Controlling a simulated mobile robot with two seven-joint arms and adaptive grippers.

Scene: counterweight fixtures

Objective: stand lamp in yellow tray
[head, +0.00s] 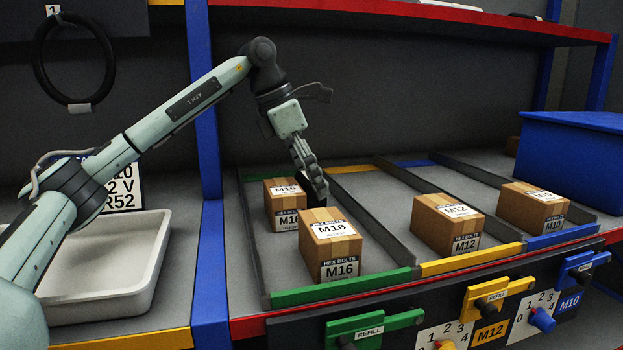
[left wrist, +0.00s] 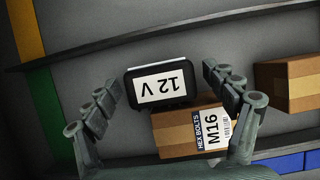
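In the head view my left gripper (head: 316,188) reaches down into the green-edged lane between two M16 boxes and mostly hides the block. Nothing else looks like a lamp. The lane with the yellow front strip (head: 472,259) holds an M12 box at its front, with bare floor behind. My right gripper is not in view.
M16 boxes (head: 331,246) (head: 284,205) stand close in front of and beside my gripper; one M16 box (left wrist: 190,130) is right by the block. The M12 box (head: 447,224) and M10 box (head: 533,206) stand in other lanes. A dark divider (head: 372,221) separates green from yellow. A blue post (head: 205,100) stands left.

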